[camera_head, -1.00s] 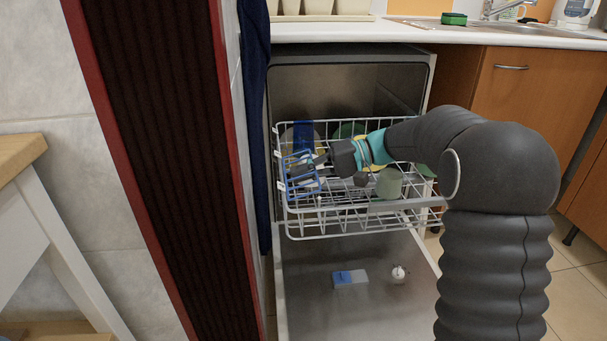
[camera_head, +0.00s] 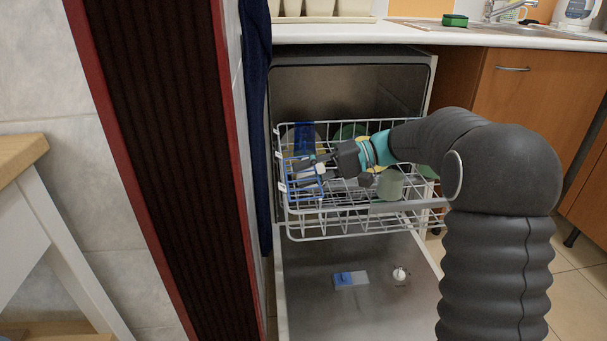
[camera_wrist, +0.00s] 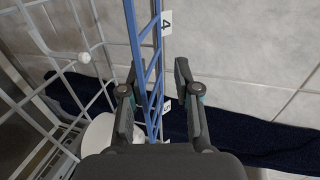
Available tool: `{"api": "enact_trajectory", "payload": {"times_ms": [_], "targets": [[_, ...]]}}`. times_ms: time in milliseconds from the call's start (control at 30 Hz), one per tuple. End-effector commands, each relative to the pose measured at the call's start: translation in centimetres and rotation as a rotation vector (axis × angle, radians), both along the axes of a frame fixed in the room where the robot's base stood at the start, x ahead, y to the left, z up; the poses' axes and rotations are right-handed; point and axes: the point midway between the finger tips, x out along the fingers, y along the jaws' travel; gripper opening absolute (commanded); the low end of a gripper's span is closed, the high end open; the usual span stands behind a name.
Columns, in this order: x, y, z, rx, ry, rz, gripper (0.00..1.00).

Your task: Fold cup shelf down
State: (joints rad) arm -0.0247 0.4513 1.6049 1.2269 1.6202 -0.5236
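The blue cup shelf (camera_head: 304,190) is a ladder-like frame at the left side of the dishwasher's pulled-out upper basket (camera_head: 345,236). In the wrist view, the blue shelf (camera_wrist: 135,30) shows nearly edge-on and runs down between my fingers. My gripper (camera_head: 318,166) reaches in from the right at the shelf. In the wrist view, my gripper (camera_wrist: 160,72) is open, one finger on each side of the shelf, with gaps showing. The shelf's lower end is hidden behind my gripper's body.
A darker blue piece (camera_head: 304,137) stands farther back in the basket. A green cup (camera_head: 390,184) is close under my wrist. The open dishwasher door (camera_head: 330,310) lies below. A tiled wall (camera_wrist: 240,50) and dark blue cloth (camera_wrist: 250,135) are beside the shelf.

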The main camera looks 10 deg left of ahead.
Motion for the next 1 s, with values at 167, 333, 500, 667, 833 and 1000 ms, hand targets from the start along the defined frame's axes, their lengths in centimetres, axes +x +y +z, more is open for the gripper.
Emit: {"api": "enact_trajectory", "payload": {"times_ms": [167, 333, 500, 667, 833, 1000], "targets": [[0.8, -2.8, 0.8, 0.001, -0.002, -0.005, 0.31], [1.6, -6.1, 1.7, 0.0, 0.0, -0.004, 0.31], [2.1, -8.7, 2.5, 0.0, 0.0, -0.001, 0.31], [2.5, -10.0, 2.9, 0.0, 0.001, 0.001, 0.31], [2.5, -10.5, 3.0, -0.001, 0.002, 0.0, 0.31], [2.5, -10.5, 3.0, 0.0, 0.001, 0.001, 0.31]]}}
